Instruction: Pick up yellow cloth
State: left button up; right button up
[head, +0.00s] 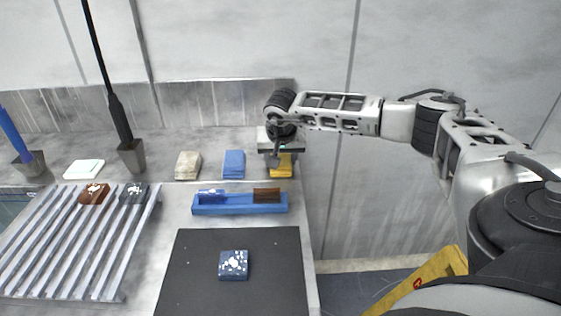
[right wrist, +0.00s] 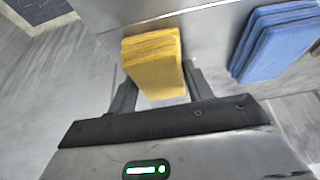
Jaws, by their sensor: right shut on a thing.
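The yellow cloth (head: 281,166) is a small folded stack at the right end of the counter's back row in the head view. It also shows in the right wrist view (right wrist: 154,62), between the two fingers. My right gripper (head: 281,154) is directly over the cloth, pointing down, and partly hides it. In the right wrist view my right gripper (right wrist: 158,88) has one finger on each side of the cloth and is shut on it. I cannot tell whether the cloth is clear of the counter. My left gripper is not in view.
A blue folded cloth (head: 234,164) lies just left of the yellow one, with a beige cloth (head: 188,165) beyond. A blue tray (head: 240,208) with brushes stands in front. A black mat (head: 190,270) holds a blue block (head: 233,265). A slatted rack (head: 60,250) is at left.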

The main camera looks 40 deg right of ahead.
jog(key=shift+r, duration=0.1)
jog(key=shift+r, duration=0.65)
jog(key=v, duration=0.2)
jog(key=a+v, duration=0.1)
jog(key=v, duration=0.2)
jog(key=b+v, duration=0.1)
jog(key=v, duration=0.1)
jog(key=shift+s+a+r, duration=0.1)
jog(key=shift+s+a, duration=0.1)
jog(key=shift+a, duration=0.2)
jog(key=s+a+r+b, duration=0.1)
jog(key=s+a+r, duration=0.4)
jog(key=s+a, duration=0.1)
jog(key=shift+a, duration=0.9)
